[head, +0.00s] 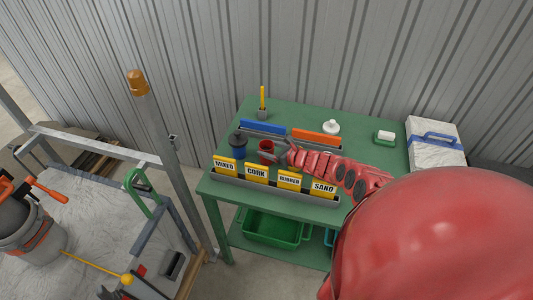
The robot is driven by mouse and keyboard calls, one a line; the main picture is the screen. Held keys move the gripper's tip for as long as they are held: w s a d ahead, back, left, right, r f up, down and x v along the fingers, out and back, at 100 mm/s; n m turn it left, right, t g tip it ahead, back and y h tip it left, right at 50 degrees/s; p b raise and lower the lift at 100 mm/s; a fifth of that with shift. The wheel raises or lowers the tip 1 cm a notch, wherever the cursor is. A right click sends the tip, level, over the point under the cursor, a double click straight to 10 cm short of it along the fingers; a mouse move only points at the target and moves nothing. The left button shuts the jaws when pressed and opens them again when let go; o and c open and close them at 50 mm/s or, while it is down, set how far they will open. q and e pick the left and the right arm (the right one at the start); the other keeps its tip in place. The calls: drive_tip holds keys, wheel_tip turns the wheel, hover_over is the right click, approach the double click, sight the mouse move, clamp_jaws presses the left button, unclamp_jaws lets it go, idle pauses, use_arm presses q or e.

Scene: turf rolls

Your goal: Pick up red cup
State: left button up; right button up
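The red cup (265,147) stands upright on the green table (360,152), behind the row of yellow-labelled signs. My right gripper (272,152) reaches in from the right, with its grey fingers at the cup and covering part of it. The fingers look to be on either side of the cup, but I cannot tell whether they press on it. My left gripper is not in view.
A dark blue cup with a black top (238,146) stands close left of the red cup. The label rack (262,187) lies in front; blue (263,127) and orange (315,138) bars lie behind. A white bottle (331,127) stands farther right.

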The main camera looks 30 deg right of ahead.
drive_tip(key=c, duration=0.8)
drive_tip(key=shift+r, duration=0.1)
drive_tip(key=shift+w+d+r, duration=0.1)
drive_tip(key=shift+r, duration=0.45)
wheel_tip(320, 180, up, 7)
drive_tip(key=shift+d+b, duration=0.1)
drive_tip(key=shift+b, duration=0.2)
wheel_tip(320, 180, up, 10)
drive_tip(key=p, duration=0.8)
drive_tip(key=shift+p, duration=0.35)
drive_tip(key=shift+a+f, duration=0.15)
drive_tip(key=shift+a, duration=0.05)
